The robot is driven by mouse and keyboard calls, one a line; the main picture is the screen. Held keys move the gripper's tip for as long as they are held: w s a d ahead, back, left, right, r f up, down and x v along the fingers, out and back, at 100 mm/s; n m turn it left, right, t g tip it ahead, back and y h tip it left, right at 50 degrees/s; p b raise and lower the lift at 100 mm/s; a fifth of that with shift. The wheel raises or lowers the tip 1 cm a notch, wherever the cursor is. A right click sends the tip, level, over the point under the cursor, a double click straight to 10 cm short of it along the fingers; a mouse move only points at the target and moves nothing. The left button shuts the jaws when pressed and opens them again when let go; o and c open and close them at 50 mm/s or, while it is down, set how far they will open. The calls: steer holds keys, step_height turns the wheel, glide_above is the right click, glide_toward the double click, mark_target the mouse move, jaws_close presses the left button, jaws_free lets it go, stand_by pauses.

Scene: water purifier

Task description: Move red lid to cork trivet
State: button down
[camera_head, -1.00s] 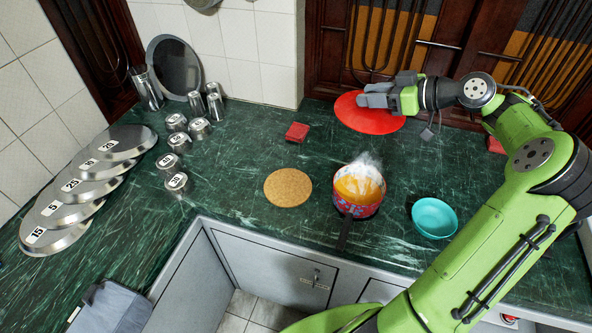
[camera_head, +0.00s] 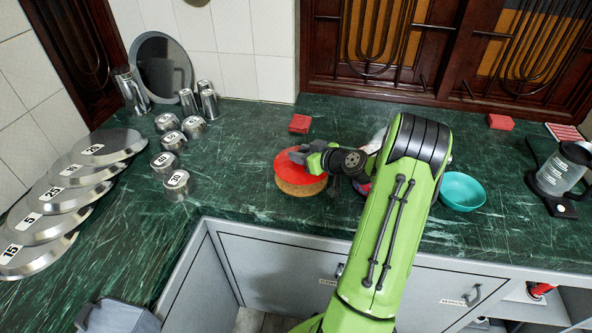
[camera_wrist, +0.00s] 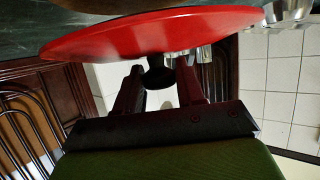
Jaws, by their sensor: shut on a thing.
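The red lid (camera_head: 289,166) is a flat red disc over the round cork trivet (camera_head: 303,188) on the green counter. The lid covers the trivet's far part, and the trivet's near edge shows below it. I cannot tell whether they touch. My gripper (camera_head: 300,156) is shut on the lid's knob. In the wrist view the red lid (camera_wrist: 150,35) spans the top, with its dark knob (camera_wrist: 157,75) between my fingers (camera_wrist: 160,88). The pot is mostly hidden behind my arm.
A teal bowl (camera_head: 461,191) stands right of my arm. A small red block (camera_head: 300,124) lies behind the lid. Several metal canisters (camera_head: 177,183) and numbered metal discs (camera_head: 45,225) stand to the left. Counter between canisters and trivet is clear.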

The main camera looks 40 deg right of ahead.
steer(key=shift+a+f+b, duration=0.1)
steer(key=shift+f+b, duration=0.25)
steer(key=shift+f, duration=1.5)
steer(key=shift+f, duration=0.2)
steer(key=c, duration=0.7)
jaws_free()
steer(key=shift+r, duration=0.2)
